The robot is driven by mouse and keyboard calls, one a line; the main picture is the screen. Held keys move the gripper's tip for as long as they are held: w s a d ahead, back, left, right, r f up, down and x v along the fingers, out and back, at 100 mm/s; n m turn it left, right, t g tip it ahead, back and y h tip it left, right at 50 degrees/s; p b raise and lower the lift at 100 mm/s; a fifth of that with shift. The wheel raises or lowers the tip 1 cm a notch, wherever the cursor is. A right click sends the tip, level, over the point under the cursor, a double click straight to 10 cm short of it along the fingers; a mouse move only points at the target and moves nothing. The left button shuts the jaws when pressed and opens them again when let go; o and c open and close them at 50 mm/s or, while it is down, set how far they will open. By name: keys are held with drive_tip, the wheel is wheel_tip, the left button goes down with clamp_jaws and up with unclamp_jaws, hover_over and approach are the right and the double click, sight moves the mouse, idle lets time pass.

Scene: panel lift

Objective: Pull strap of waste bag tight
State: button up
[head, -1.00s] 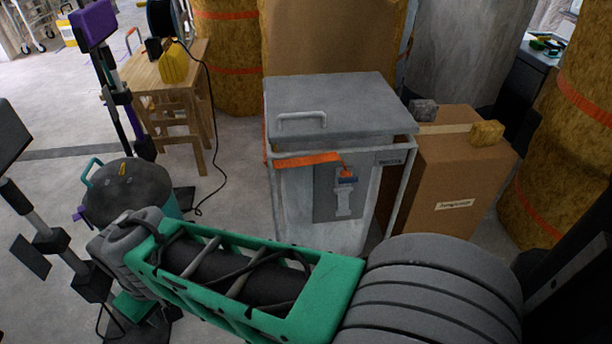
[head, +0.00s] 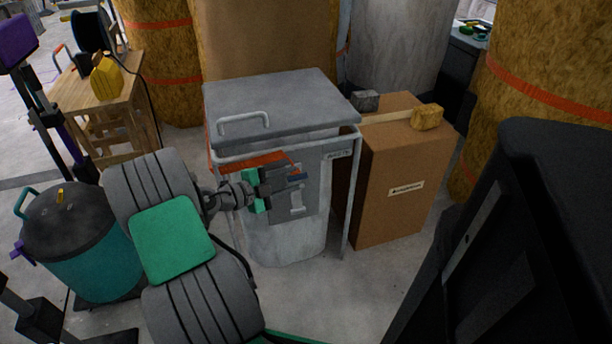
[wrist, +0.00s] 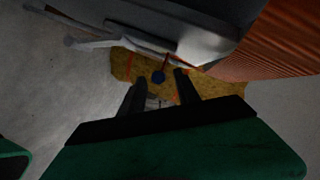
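The waste bag (head: 285,235) is pale grey and hangs in a grey metal frame under a lid (head: 280,100) with a handle. An orange strap (head: 243,161) runs across its upper front towards a grey panel (head: 310,205) with a light buckle-like fitting. A small blue and red piece (head: 297,175) sits at the top of that panel. My gripper (head: 279,187) is in front of the panel and hides part of it. In the wrist view its two dark fingers (wrist: 160,80) stand apart, with a small blue knob (wrist: 158,77) on a red cord showing between their tips. I cannot tell whether they touch it.
A brown cardboard box (head: 395,185) stands close to the right of the frame. A teal bin (head: 95,260) with a dark lid is at the left. A wooden table (head: 110,95) is behind it. Large yellow-brown rolls (head: 540,80) stand at the back and right. Bare floor lies in front.

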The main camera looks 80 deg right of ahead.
sight(307, 175)
drive_tip(key=b+x, duration=0.1)
drive_tip(key=x, duration=0.5)
drive_tip(key=shift+s+d+f, duration=0.1)
drive_tip(key=shift+s+d, duration=0.05)
drive_tip(key=shift+d, duration=0.05)
drive_tip(key=shift+c, duration=0.3)
clamp_jaws()
idle(0.8)
